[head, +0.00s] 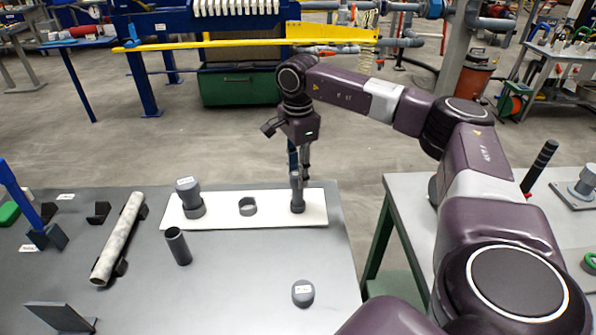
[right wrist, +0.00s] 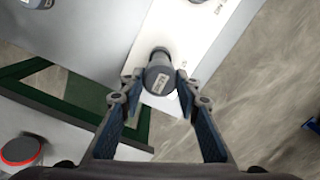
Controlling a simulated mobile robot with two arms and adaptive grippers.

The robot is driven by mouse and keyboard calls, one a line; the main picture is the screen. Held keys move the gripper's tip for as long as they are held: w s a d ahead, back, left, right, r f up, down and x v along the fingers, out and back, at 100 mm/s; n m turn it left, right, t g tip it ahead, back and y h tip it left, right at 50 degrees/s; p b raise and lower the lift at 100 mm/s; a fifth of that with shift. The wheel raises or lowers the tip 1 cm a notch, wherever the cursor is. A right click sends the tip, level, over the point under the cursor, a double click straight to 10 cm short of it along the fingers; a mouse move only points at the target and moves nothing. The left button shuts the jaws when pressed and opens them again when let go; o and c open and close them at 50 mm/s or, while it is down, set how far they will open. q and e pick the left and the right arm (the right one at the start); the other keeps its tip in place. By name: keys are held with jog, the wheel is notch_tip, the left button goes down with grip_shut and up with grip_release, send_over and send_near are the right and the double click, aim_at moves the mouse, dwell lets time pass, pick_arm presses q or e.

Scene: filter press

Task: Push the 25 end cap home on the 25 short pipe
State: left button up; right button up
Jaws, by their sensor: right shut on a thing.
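My right gripper (head: 298,178) is at the right end of the white board, pointing down over a small grey fitting (head: 297,206). I take this as the 25 end cap and short pipe. I cannot tell whether a gap remains between them. My left gripper is not in view.
A dark pipe (head: 178,246) and a loose labelled cap (head: 303,293) are on the grey table. A long pale pipe (head: 118,240) lies left. A second table stands right, across a gap.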

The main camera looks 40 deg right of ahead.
jog(key=shift+f+b, duration=0.4)
jog(key=shift+f, duration=0.25)
jog(key=o, duration=0.8)
jog(key=shift+r, duration=0.1)
notch_tip(320, 180, up, 11)
jog(key=p, duration=0.8)
jog(key=shift+p, duration=0.4)
